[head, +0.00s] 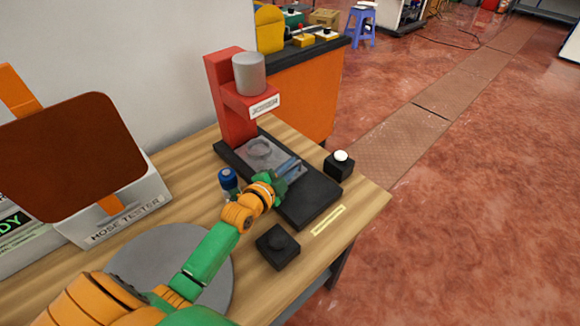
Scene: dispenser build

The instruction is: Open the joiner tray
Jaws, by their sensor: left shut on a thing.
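The joiner is a red press (228,97) with a grey cylinder (249,73) on top and a long black base (312,199). The joiner tray (262,151) is a grey, see-through plate with a round part on it, lying on the base below the press head. My left gripper (289,168) reaches over the base from the lower left. It is shut at the tray's near edge. The fingers hide what they hold there, seemingly the tray's front edge or handle. My right gripper is not in view.
A blue-capped item (228,180) stands left of my gripper. A black button box with a white top (340,165) stands right of the base, and a black block (278,247) in front. The hose tester (124,216) and a grey disc (212,248) are at left.

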